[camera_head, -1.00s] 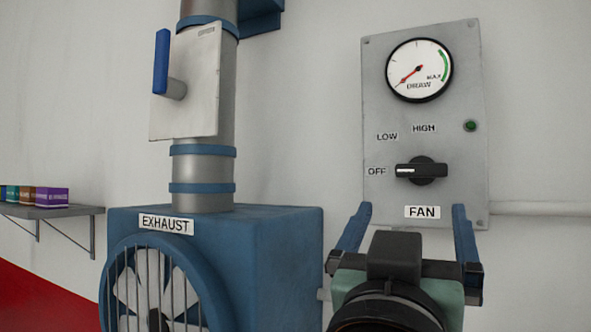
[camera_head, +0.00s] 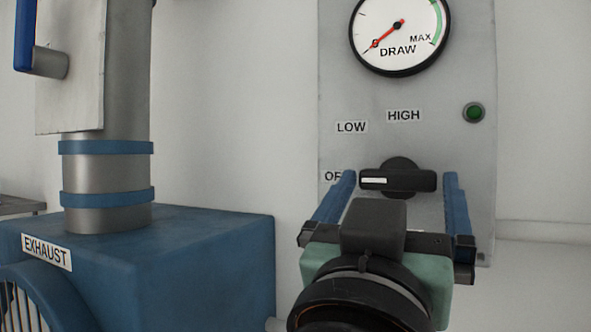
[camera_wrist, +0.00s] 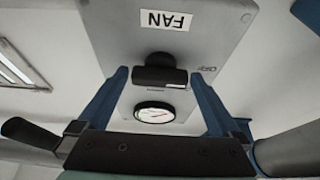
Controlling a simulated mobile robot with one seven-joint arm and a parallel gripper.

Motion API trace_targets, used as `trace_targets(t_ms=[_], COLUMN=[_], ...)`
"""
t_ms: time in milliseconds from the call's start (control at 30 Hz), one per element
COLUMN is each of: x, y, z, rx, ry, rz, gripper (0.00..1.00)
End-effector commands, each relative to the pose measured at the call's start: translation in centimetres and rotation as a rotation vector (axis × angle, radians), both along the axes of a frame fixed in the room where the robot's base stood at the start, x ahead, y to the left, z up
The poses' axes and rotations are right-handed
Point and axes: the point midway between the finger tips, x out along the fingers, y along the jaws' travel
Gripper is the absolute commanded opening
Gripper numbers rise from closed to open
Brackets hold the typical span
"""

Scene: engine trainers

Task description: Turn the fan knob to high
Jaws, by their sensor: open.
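The black fan knob (camera_head: 398,180) sits on the grey control panel (camera_head: 460,150). Its bar is level, with the white mark at the left end toward the OFF label (camera_head: 331,176). The LOW label (camera_head: 351,127) and HIGH label (camera_head: 404,115) are above it. My gripper (camera_head: 400,190) is open, with one blue finger on each side of the knob in the head view. The wrist view, upside down, shows the knob (camera_wrist: 160,77) between and beyond the fingertips. I cannot tell whether the fingers reach past its face. The FAN label is hidden in the head view.
The draw gauge (camera_head: 400,35), needle at lower left, and a green lamp (camera_head: 473,112) are on the panel. The blue exhaust housing (camera_head: 215,245) stands to the left, below a grey pipe (camera_head: 105,175) with a blue lever (camera_head: 25,35).

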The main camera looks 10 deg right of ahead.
Motion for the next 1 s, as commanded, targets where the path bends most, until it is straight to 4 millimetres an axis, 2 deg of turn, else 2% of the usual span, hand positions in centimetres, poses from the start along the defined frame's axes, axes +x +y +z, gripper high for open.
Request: trace_targets(t_ms=[433, 467, 800, 833, 1000], x=[-0.21, -0.21, -0.19, -0.18, -0.18], y=[0.16, 0.16, 0.14, 0.15, 0.17], z=[0.32, 0.32, 0.31, 0.31, 0.27], rx=[0.0, 0.0, 0.0, 0.0, 0.009], ry=[0.0, 0.0, 0.0, 0.0, -0.006], rz=[0.0, 0.0, 0.0, 0.0, 0.001], gripper=[1.0, 0.96, 0.35, 0.32, 0.32])
